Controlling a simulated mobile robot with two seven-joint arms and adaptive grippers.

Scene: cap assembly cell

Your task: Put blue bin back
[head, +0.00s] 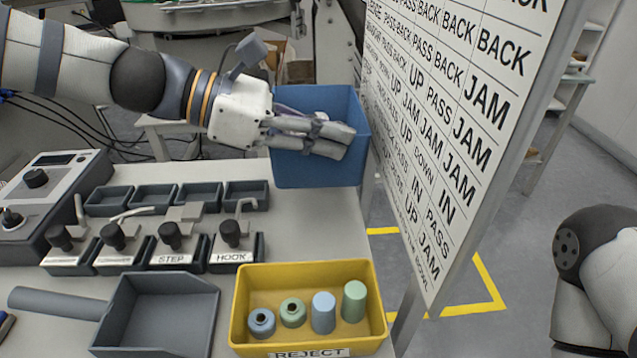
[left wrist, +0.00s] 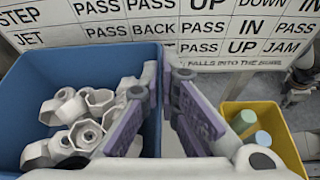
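The blue bin (head: 322,170) is at the back right corner of the table, beside the sign panel. I cannot tell whether it touches the table. In the left wrist view the blue bin (left wrist: 22,88) fills the left side and holds several pale hexagonal parts (left wrist: 100,100). My left gripper (head: 350,140) reaches across the bin's near side. In the left wrist view its fingertips (left wrist: 167,72) close in on either side of the bin's wall, one inside and one outside. The fingers hide part of that wall. My right gripper is not in view.
The sign panel (head: 455,120) stands close to the bin's right. A yellow REJECT bin (head: 245,310) with several blue and green pieces is at the table's front. Grey trays (head: 110,202), labelled fixtures (head: 235,240) and a control box (head: 60,190) fill the left.

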